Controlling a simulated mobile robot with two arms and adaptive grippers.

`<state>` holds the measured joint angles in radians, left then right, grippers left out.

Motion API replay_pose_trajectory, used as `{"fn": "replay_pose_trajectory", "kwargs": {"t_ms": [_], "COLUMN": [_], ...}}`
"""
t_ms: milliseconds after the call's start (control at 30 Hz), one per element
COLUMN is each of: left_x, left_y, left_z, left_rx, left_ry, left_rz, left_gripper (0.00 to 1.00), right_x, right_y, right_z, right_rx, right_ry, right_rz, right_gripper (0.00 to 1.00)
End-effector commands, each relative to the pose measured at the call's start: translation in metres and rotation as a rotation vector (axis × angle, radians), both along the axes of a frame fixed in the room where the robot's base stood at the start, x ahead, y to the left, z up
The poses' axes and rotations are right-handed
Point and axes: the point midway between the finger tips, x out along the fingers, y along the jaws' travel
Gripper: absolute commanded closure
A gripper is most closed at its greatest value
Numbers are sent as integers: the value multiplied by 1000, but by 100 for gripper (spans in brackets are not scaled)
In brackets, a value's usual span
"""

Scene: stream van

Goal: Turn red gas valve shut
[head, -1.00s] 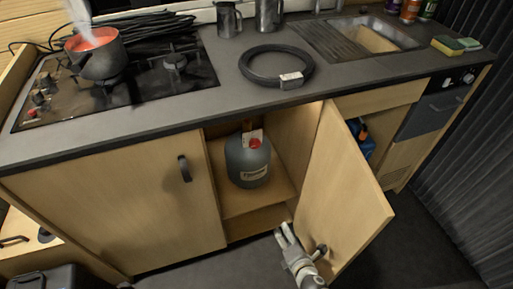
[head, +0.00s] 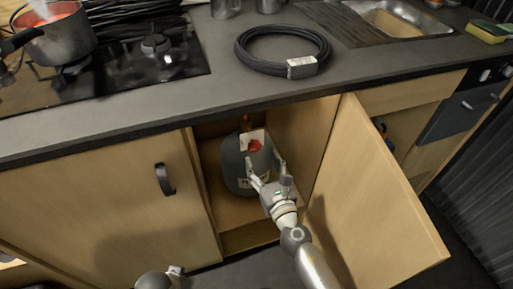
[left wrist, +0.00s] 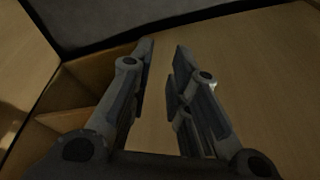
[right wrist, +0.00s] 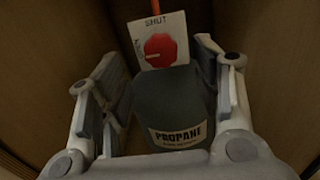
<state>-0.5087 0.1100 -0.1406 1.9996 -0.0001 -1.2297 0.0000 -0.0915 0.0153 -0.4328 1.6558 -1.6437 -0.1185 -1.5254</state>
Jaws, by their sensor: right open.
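The red gas valve (head: 255,146) sits on top of a grey propane bottle (head: 235,170) inside the open cupboard. In the right wrist view the valve (right wrist: 160,49) is a red octagonal knob in front of a white card marked SHUT. The bottle (right wrist: 170,105) carries a PROPANE label. My right gripper (head: 266,166) is open in the cupboard mouth, its fingers pointing at the valve. In the right wrist view its fingers (right wrist: 160,62) stand apart on either side, with no visible grip on the knob. My left gripper (left wrist: 165,55) is open and empty near the cupboard front.
The open cupboard door (head: 370,190) stands right of my right arm. A closed door (head: 105,205) lies left of the opening. The counter above holds a coiled black hose (head: 250,62) and a hob with a red-filled pot (head: 58,40).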

Motion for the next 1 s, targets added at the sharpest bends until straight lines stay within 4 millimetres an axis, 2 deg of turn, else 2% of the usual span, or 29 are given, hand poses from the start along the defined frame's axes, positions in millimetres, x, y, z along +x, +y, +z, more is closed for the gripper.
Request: {"fn": "replay_pose_trajectory", "kwargs": {"t_ms": [100, 300, 500, 767, 1000], "left_x": [0, 1, 3, 2, 2], "left_y": [0, -1, -2, 0, 0], "left_z": [0, 5, 18, 18, 17], "left_rx": [0, -1, -4, -2, -2], "left_ry": [0, -2, -16, -10, -11], "left_rz": [0, 0, 0, 3, 4], "left_gripper": [82, 82, 82, 82, 82], "right_x": [23, 48, 58, 59, 59], "right_y": [7, 16, 19, 19, 19], "right_z": [0, -1, -1, -1, -1], "right_rx": [3, 3, 3, 3, 3], "right_ry": [0, 1, 2, 2, 2], "right_rz": [-1, 0, 0, 0, 0], "right_gripper": [42, 42, 42, 42, 73]}}
